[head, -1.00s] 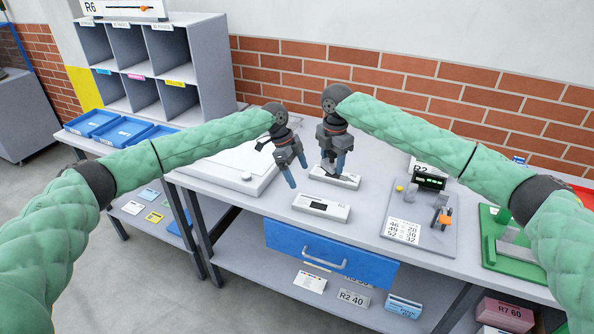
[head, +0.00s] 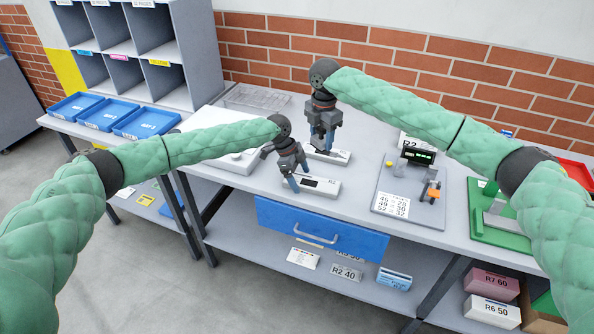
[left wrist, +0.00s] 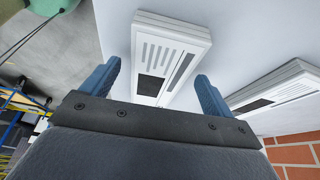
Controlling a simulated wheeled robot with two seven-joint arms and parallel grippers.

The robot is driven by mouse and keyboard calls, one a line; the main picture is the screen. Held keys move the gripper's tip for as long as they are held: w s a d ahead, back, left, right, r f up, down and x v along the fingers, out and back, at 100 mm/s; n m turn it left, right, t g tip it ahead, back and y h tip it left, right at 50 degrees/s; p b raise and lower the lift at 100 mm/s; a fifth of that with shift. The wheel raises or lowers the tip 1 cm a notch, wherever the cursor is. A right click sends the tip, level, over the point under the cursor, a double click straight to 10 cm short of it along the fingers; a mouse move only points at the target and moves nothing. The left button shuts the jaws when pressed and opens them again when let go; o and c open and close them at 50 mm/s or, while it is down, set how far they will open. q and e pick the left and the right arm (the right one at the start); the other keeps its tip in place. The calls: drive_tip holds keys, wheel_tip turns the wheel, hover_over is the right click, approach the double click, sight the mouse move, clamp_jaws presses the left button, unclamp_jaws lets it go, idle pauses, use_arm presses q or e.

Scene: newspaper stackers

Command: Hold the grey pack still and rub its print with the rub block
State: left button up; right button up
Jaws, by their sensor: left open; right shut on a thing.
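A pale grey pack (head: 325,188) lies flat on the bench, with a black square and stripes printed on top. My left gripper (head: 290,178) is open over its left end. In the left wrist view the pack (left wrist: 185,35) shows beyond and between the two blue fingers of the left gripper (left wrist: 155,85). The fingers are not closed on it. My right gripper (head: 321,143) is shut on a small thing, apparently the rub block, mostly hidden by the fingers. It is at a second pale pack (head: 341,156) behind the first. I cannot tell whether they touch.
A board with a small display (head: 418,155) and a number card (head: 391,204) lies to the right. Beyond it is a green fixture (head: 500,240). A white flat board (head: 225,158) lies left. A blue drawer (head: 320,230) is below the front edge. Blue trays (head: 145,123) stand far left.

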use_arm(q)
drive_tip(key=c, duration=1.2)
use_arm(e)
drive_tip(key=shift+s+f, duration=0.15)
drive_tip(key=shift+f, duration=0.2)
wheel_tip(320, 180, down, 8)
drive_tip(key=d+n, duration=0.2)
drive_tip(key=n, duration=0.4)
drive_tip(key=shift+s+d+n, duration=0.2)
drive_tip(key=shift+d+n, duration=0.1)
drive_tip(key=shift+d, duration=0.1)
